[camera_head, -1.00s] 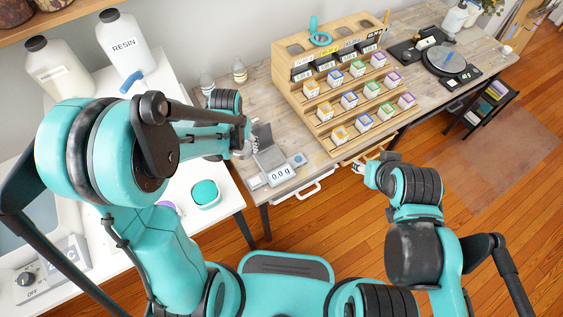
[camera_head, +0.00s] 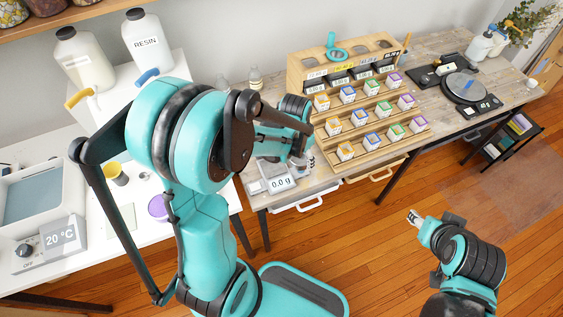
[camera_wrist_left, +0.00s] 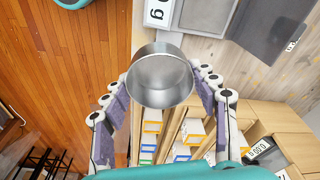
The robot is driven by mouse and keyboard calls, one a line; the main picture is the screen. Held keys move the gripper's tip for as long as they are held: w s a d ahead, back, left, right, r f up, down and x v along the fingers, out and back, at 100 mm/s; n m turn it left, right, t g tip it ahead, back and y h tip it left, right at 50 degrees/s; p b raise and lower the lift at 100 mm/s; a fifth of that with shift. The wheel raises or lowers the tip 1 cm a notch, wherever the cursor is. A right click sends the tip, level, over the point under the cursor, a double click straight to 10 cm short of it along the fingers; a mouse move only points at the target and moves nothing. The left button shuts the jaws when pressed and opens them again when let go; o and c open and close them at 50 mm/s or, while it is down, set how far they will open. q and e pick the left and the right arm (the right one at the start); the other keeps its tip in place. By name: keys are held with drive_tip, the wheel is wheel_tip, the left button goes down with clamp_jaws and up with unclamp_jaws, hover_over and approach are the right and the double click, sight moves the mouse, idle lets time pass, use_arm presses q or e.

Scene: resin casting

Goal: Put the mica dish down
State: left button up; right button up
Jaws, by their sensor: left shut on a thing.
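The mica dish, a small round steel cup (camera_wrist_left: 162,78), is between the fingers of my left gripper (camera_wrist_left: 162,98) in the left wrist view. The fingers are shut on its sides, and its inside looks empty from here. In the head view my left gripper (camera_head: 300,152) is over the grey bench by the scale, and the arm hides much of it. The digital scale (camera_head: 281,184) reads 0.0 g. Part of the scale also shows at the top of the left wrist view (camera_wrist_left: 158,12). My right gripper (camera_head: 413,217) is out over the floor; its fingers are too small to judge.
A stepped wooden rack (camera_head: 372,142) with several small labelled jars stands right of the scale. A dark round plate (camera_head: 464,88) is at the far right.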

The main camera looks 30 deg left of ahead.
use_arm(q)
drive_tip(key=b, duration=0.2)
hover_over(281, 164)
wheel_tip(281, 164, down, 5)
drive_tip(key=shift+w+r, duration=0.1)
wheel_tip(281, 164, down, 4)
drive_tip(key=shift+a+f+b, duration=0.1)
drive_tip(key=shift+f+b, duration=0.05)
drive_tip(key=shift+b, duration=1.05)
drive_tip(key=shift+f, duration=0.1)
drive_tip(key=o, duration=1)
drive_tip(key=shift+c, duration=0.2)
